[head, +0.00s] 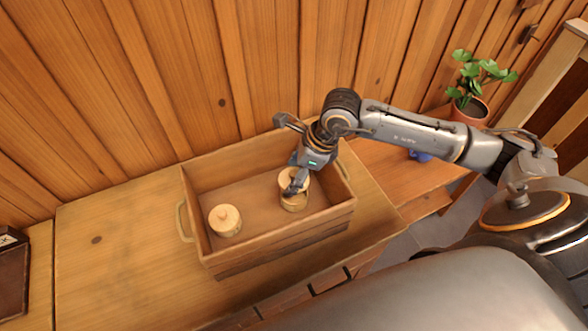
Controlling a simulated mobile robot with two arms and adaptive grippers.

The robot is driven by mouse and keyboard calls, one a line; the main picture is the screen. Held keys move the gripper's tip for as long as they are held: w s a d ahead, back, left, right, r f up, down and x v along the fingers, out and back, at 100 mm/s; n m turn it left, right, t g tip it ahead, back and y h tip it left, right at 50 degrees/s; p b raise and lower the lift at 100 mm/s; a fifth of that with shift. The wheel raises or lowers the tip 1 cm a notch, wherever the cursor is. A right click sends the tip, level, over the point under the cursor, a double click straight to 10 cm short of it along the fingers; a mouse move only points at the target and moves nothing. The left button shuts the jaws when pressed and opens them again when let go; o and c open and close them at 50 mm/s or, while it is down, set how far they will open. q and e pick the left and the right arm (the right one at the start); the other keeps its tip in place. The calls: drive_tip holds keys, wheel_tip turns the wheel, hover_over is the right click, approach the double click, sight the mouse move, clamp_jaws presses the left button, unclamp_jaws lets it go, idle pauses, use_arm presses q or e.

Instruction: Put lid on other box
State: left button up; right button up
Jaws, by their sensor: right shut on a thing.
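A wooden crate (280,236) with a side handle stands on the wooden table. My right gripper (295,187) reaches down into the crate over this second box and is shut on a pale wooden lid (287,175). The fingers hide part of the lid, and I cannot tell whether it touches the box below. My left gripper is not in view.
The wooden tabletop (105,260) is clear to the left of the crate. A potted plant (470,108) stands at the right, with a small blue object (420,155) near it. A dark box (12,270) is at the far left. A plank wall rises behind.

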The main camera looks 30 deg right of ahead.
drive_tip(key=shift+w+f+m, duration=0.1)
drive_tip(key=shift+f+m, duration=0.05)
drive_tip(key=shift+m, duration=0.25)
drive_tip(key=shift+f+b, duration=0.75)
drive_tip(key=shift+f, duration=1.2)
drive_tip(key=shift+f+b, duration=0.5)
drive_tip(key=shift+r+b, duration=0.1)
drive_tip(key=shift+b, duration=0.25)
drive_tip(key=shift+f+b, duration=0.25)
drive_tip(key=shift+b, duration=0.2)
drive_tip(key=o, duration=1)
